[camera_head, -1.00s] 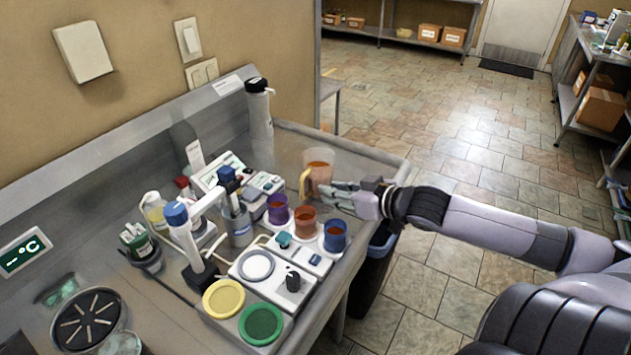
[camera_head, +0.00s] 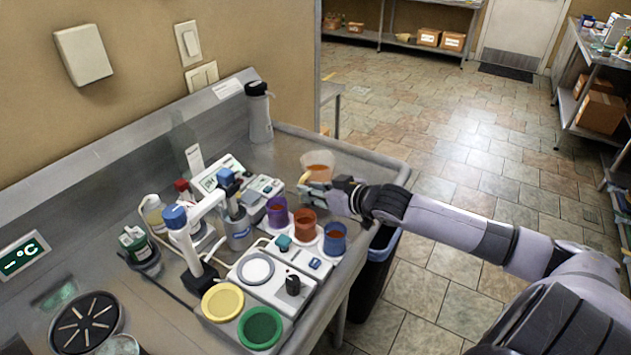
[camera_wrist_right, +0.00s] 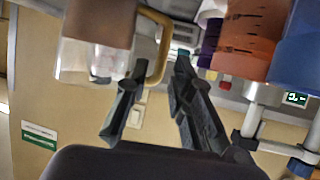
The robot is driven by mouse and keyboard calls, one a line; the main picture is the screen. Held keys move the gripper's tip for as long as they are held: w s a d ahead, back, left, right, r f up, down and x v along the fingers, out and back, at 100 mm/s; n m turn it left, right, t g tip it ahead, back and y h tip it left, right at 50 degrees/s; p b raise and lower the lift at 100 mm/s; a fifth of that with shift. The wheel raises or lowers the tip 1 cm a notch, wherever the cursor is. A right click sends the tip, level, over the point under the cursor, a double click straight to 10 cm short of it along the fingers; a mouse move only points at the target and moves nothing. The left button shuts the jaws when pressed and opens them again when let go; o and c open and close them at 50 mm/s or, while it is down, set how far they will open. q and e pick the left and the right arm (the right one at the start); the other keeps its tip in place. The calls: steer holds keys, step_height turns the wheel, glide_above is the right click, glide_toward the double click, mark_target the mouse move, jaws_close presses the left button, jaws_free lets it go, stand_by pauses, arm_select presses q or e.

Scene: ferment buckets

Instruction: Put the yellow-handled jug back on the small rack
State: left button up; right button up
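The yellow-handled jug (camera_head: 319,161) is clear with amber liquid. It is at the right end of the steel counter, behind the coloured cups. Its yellow handle shows in the right wrist view (camera_wrist_right: 160,40), where the jug body (camera_wrist_right: 95,45) is at upper left. My right gripper (camera_wrist_right: 160,62) is open, with the handle between its parted fingertips and a gap visible. In the head view the right gripper (camera_head: 322,192) is just in front of the jug. Purple (camera_head: 278,211), orange (camera_head: 305,224) and blue (camera_head: 335,238) cups stand on white round places. I cannot tell which thing is the small rack. My left gripper is not in view.
A tall grey flask (camera_head: 259,115) stands at the back by the wall. Meters, bottles and a white unit with yellow and green discs (camera_head: 260,327) crowd the counter's middle. A dark bin (camera_head: 370,285) stands below the counter's right edge.

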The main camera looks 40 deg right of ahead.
steer(key=p+x, duration=0.1)
steer(key=x, duration=0.4)
steer(key=shift+s+d+f, duration=0.1)
steer(key=shift+f, duration=0.05)
steer(key=shift+s, duration=0.1)
steer(key=shift+c, duration=0.4)
jaws_close()
